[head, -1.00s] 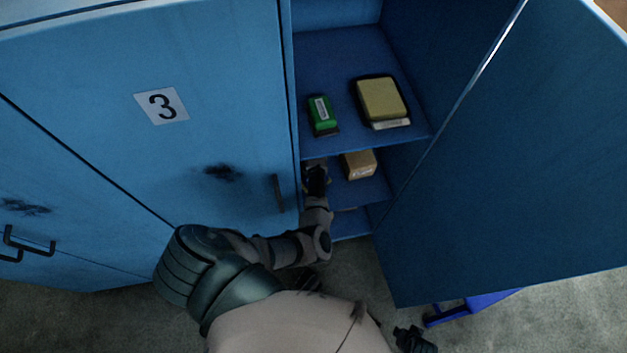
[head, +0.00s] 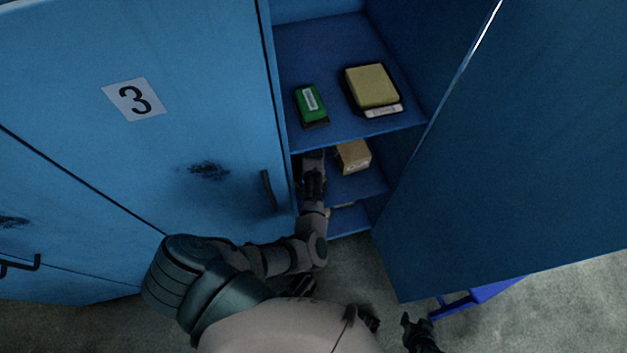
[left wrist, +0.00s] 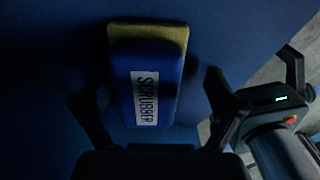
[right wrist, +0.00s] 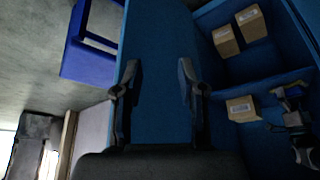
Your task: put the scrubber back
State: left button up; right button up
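The scrubber (left wrist: 152,80), a blue block with a white SCRUBBER label and a yellowish edge, lies on a dark blue surface in the left wrist view. My left gripper (left wrist: 160,112) is open, with one finger on each side of the scrubber and visible gaps to it. In the head view my left gripper (head: 312,163) reaches into the cabinet below the upper shelf (head: 325,55); the scrubber cannot be made out there. My right gripper (right wrist: 158,85) is open and empty outside the cabinet; it also shows at the bottom of the head view (head: 417,325).
A green item (head: 311,105) and a yellow item (head: 371,86) lie on the upper shelf. A brown box (head: 353,157) stands right of my left gripper. The open door (head: 500,150) bounds the right; closed door 3 (head: 190,110) bounds the left. A blue frame (head: 480,293) stands on the floor.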

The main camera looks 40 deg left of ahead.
pick_arm(q)
jog(key=shift+r, duration=0.2)
pick_arm(e)
jog(key=shift+d, duration=0.1)
pick_arm(q)
jog(key=shift+a+r, duration=0.1)
jog(key=shift+r, duration=0.15)
jog(key=shift+a+r+p, duration=0.2)
jog(key=shift+r+p, duration=0.1)
jog(key=shift+r, duration=0.2)
jog(key=shift+a+r+p, duration=0.15)
jog(key=shift+r+p, duration=0.15)
jog(key=shift+r, duration=0.2)
notch_tip(320, 180, up, 2)
jog(key=shift+w+r+p, duration=0.1)
jog(key=shift+r+p, duration=0.15)
jog(key=shift+p, duration=0.2)
jog(key=shift+r+p, duration=0.9)
jog(key=shift+r, duration=2.35)
pick_arm(e)
jog(key=s+f+g, duration=0.2)
jog(key=s+f, duration=0.1)
jog(key=f, duration=0.4)
jog(key=shift+s+f+g+h, duration=0.15)
jog(key=shift+s+g+h, duration=0.15)
jog(key=shift+g, duration=0.1)
jog(key=shift+d, duration=0.1)
